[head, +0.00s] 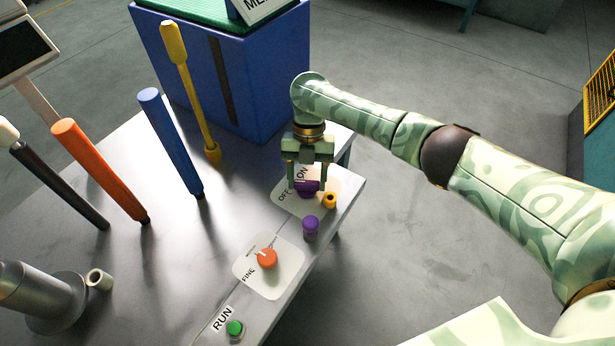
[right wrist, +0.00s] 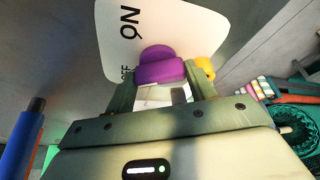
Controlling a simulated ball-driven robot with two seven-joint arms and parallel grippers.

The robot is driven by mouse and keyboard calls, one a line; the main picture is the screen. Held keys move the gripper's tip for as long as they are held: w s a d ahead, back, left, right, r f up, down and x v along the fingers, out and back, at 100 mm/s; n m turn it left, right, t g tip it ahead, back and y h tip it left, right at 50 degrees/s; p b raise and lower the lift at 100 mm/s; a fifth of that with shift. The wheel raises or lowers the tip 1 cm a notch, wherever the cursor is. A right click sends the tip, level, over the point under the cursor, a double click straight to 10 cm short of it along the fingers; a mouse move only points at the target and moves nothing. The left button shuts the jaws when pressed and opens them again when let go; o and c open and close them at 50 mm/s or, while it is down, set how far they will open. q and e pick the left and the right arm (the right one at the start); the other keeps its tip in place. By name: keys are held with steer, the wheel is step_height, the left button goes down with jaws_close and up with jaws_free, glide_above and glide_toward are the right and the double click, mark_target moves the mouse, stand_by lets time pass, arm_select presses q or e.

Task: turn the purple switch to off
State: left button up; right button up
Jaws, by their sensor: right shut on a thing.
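The purple switch (head: 306,187) sits on a white plate (head: 290,206) marked ON and OFF, near the right edge of the table. My right gripper (head: 307,186) comes down on it from above, its fingers on either side of the purple knob. In the right wrist view the purple switch (right wrist: 160,66) shows between the fingertips (right wrist: 160,80), and the gripper is shut on it. The knob's pointer direction is hidden. The ON label is readable; the OFF label is partly covered in the wrist view. My left gripper is not in view.
An orange knob (head: 267,258) and a green RUN button (head: 235,328) lie nearer. Upright blue (head: 172,140), orange (head: 100,170) and yellow (head: 188,90) handles stand left; a blue box (head: 225,80) stands behind.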

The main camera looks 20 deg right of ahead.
steer(key=shift+n+h, duration=0.6)
steer(key=shift+n, duration=1)
steer(key=o, duration=1)
steer(key=shift+a, duration=0.1)
steer(key=p+v, duration=0.2)
steer(key=v, duration=1.4)
steer(key=shift+w+r, duration=0.1)
steer(key=shift+w, duration=0.2)
